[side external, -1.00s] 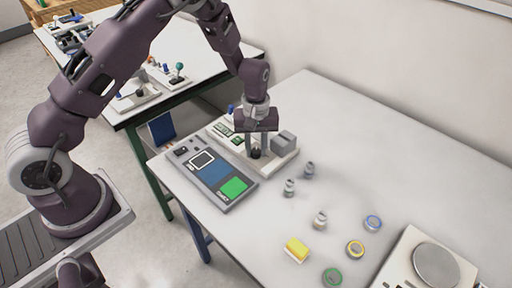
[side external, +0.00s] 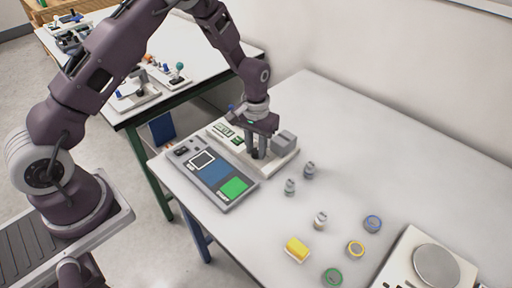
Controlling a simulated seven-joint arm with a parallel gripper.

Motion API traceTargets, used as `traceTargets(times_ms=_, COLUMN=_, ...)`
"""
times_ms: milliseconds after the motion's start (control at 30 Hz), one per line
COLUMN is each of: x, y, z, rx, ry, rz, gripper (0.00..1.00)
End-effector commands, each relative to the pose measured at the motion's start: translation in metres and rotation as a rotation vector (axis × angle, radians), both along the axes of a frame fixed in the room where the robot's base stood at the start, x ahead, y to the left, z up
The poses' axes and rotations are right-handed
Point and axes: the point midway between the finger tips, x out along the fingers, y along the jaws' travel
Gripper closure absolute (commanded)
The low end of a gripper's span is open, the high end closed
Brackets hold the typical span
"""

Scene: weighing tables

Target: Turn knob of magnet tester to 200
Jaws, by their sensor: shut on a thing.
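The magnet tester (side external: 281,161) is a pale, flat device with a grey block (side external: 284,140) at its right end and green displays toward its left end. It sits on the white table near the left corner. My gripper (side external: 257,155) points down over the middle of the tester. Its fingers are shut on the dark knob, which they mostly hide. The knob's pointer and the scale numbers are too small to read.
A grey panel with blue and green areas (side external: 213,173) lies just in front of the tester. Small weights (side external: 290,187) stand to the right, with a yellow block (side external: 297,249), round coloured discs (side external: 372,224) and a scale (side external: 436,265) farther right. The table's back right is clear.

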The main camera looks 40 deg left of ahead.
Motion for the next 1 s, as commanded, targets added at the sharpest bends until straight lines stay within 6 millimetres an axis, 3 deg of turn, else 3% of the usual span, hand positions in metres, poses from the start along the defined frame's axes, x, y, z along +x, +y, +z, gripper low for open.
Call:
traceTargets(times_ms=467, x=0.001, y=0.0, z=0.001, rx=0.0, ry=-0.003, rz=-0.015, gripper=1.0)
traceTargets(times_ms=500, x=0.001, y=0.0, z=0.001, rx=0.0, ry=-0.003, rz=-0.015, gripper=0.7)
traceTargets(times_ms=533, x=0.001, y=0.0, z=0.001, rx=0.0, ry=-0.003, rz=-0.015, gripper=0.64)
traceTargets(times_ms=833, x=0.001, y=0.0, z=0.002, rx=-0.001, ry=-0.002, rz=-0.015, gripper=0.64)
traceTargets(times_ms=1000, x=0.002, y=0.0, z=0.032, rx=-0.001, ry=-0.006, rz=-0.015, gripper=0.64)
